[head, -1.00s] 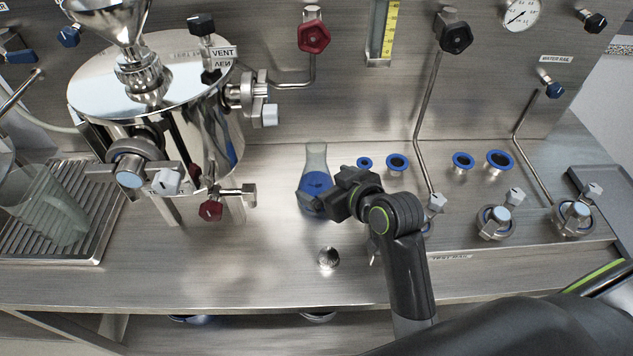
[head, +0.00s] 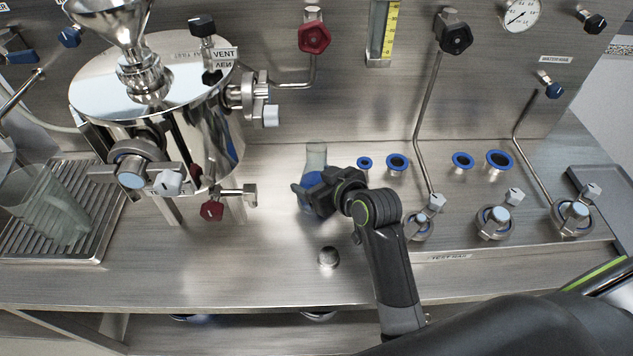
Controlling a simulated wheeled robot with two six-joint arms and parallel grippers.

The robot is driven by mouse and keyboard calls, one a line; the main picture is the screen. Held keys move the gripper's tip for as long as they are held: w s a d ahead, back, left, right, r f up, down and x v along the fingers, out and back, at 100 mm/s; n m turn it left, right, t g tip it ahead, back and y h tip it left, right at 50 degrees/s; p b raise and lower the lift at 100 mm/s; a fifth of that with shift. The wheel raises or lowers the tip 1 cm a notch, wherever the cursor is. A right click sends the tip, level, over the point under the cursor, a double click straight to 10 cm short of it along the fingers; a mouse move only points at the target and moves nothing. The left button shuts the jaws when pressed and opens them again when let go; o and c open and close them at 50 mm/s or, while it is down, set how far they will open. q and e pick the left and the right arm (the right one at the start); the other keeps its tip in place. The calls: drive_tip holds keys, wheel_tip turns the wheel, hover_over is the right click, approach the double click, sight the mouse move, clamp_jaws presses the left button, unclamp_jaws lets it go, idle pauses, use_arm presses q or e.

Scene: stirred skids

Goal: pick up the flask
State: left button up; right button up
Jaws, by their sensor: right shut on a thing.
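The flask (head: 316,158) is a clear glass vessel with blue liquid in its lower part. It stands upright on the steel bench, right of the large steel tank. My right gripper (head: 306,196) is shut on the flask's lower body, coming from the right and front. The gripper and wrist hide much of the blue part. I cannot tell whether the flask's base touches the bench. My left gripper is not in view.
The steel tank (head: 212,130) stands left, with a red-handled valve (head: 211,210) low toward the flask. A small round metal piece (head: 328,257) lies in front. Blue-ringed fittings (head: 397,162) stand at right. A glass beaker (head: 50,215) is on the drain rack (head: 97,250).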

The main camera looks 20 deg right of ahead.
drive_tip(key=shift+c, duration=1)
drive_tip(key=shift+r, duration=0.15)
